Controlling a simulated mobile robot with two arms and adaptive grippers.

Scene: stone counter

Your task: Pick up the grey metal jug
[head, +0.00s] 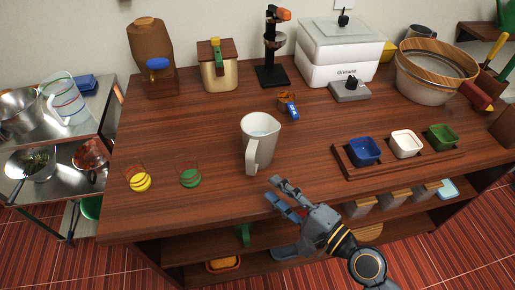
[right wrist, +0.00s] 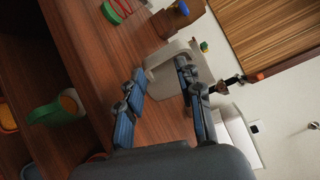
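The grey metal jug (head: 262,128) stands upright on the wooden counter (head: 215,130), near the middle of the head view, with its handle toward the front. My right gripper (head: 271,188) is in front of the jug, a little to its right. Its two fingers are apart with nothing held between them. In the right wrist view the pale jug (right wrist: 168,78) shows just beyond the open fingertips (right wrist: 160,70); fingers and jug appear close, and I cannot tell whether they touch. Part of the jug is hidden there by a finger. My left gripper is in neither view.
A rack (head: 350,172) with blue, white and green bowls lies to the right. Yellow (head: 140,183) and green (head: 190,178) items with wire loops lie to the left. A small blue-labelled item (head: 292,112) lies behind the jug. The counter left of the jug is mostly clear.

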